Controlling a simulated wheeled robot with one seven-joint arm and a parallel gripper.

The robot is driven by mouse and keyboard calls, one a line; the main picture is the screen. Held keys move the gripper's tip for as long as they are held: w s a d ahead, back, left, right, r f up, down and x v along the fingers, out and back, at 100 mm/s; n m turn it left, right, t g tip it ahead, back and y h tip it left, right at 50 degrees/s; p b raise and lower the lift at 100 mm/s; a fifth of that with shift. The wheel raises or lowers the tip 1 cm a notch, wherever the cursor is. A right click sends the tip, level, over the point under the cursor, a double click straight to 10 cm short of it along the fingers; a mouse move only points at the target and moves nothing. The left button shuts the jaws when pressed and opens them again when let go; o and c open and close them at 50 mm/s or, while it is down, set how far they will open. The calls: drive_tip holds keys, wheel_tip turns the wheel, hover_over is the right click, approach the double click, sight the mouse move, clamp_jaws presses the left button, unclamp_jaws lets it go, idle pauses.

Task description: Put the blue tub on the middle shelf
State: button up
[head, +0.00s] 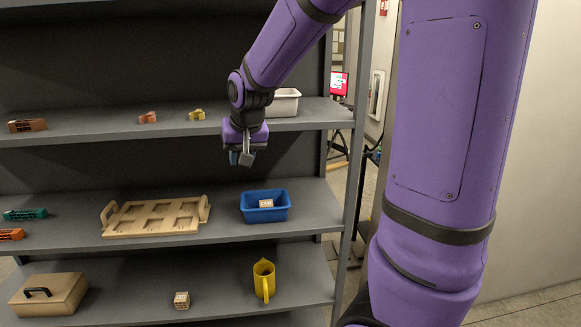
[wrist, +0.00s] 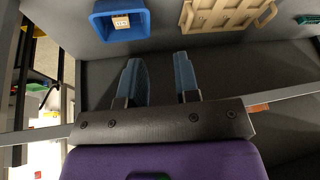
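The blue tub (head: 265,216) stands upright at the right end of the middle of the three shelf boards in view (head: 225,229). A small pale block (head: 266,203) sits in the tub. My gripper (head: 241,159) hangs above and a little left of the tub, between the upper and middle boards, apart from it. In the wrist view my gripper (wrist: 158,62) has its two blue fingers spread with nothing between them. The tub (wrist: 121,32) shows at the upper left there, beyond the fingertips.
A wooden tray with handles (head: 156,217) lies left of the tub. The upper board holds a white bin (head: 284,103) behind my wrist and small coloured pieces. The lower board holds a yellow jug (head: 263,280), a small crate (head: 181,300) and a tan box (head: 49,294). A post (head: 357,150) bounds the right side.

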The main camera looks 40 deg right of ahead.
drive_tip(key=s+a+r+n, duration=0.1)
drive_tip(key=s+a+r, duration=0.1)
drive_tip(key=s, duration=0.6)
drive_tip(key=s+a+r+n, duration=0.2)
drive_tip(key=s, duration=0.6)
drive_tip(key=s+a+r+n, duration=0.1)
drive_tip(key=s+a+r, duration=0.1)
drive_tip(key=s, duration=0.6)
drive_tip(key=shift+s+a+r+y, duration=0.25)
drive_tip(key=shift+r+y, duration=0.05)
drive_tip(key=shift+r, duration=0.3)
